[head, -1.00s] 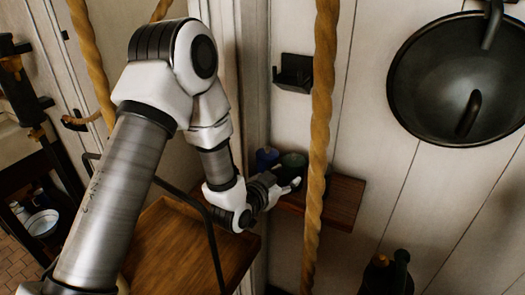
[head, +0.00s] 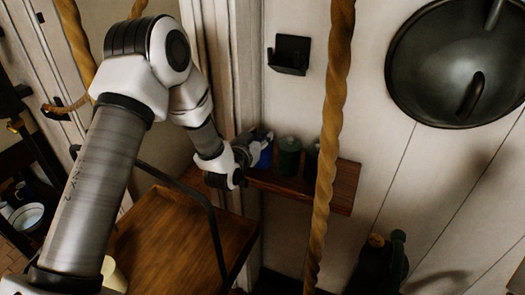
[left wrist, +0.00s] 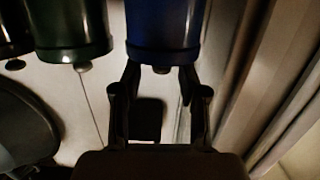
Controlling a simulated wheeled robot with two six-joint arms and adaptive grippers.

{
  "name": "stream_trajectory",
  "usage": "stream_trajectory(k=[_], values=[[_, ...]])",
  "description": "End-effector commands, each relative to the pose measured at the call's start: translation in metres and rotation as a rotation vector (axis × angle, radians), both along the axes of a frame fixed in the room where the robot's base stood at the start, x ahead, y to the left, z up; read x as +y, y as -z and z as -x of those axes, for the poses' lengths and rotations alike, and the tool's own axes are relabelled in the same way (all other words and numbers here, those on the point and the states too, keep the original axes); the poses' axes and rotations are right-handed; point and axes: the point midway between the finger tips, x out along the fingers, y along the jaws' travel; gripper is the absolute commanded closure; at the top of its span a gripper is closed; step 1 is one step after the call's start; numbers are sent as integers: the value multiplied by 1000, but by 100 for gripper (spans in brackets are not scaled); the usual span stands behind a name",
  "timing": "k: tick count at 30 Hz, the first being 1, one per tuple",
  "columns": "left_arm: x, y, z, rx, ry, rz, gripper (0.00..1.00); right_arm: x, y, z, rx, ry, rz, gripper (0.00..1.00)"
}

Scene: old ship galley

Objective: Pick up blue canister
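The blue canister (head: 265,156) stands on a small wooden wall shelf, at its left end beside the corner trim. My left gripper (head: 258,143) is at the blue canister and partly covers it in the head view. In the left wrist view the canister (left wrist: 163,25) appears upside down at the top, its knob pointing down. The left gripper's fingers (left wrist: 160,82) are spread apart there, with their tips close to the canister. Whether they touch it cannot be told. My right gripper is not in view.
A green canister (head: 289,158) stands right of the blue one, with a dark canister (head: 312,153) beyond it. The shelf (head: 340,186) is bare at its right end. A rope (head: 335,110) hangs in front. A wooden tray (head: 170,245) lies below the arm.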

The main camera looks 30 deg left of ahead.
Motion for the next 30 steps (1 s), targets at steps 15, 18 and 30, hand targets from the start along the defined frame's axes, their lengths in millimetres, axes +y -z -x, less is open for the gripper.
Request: stream_trajectory(k=[15, 18, 30], values=[[0, -3, 0, -3, 0, -1, 100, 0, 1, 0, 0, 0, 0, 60], [0, -9, 0, -4, 0, 0, 100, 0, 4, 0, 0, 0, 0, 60], [0, -107, 0, -13, 0, 0, 100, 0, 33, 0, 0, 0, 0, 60]])
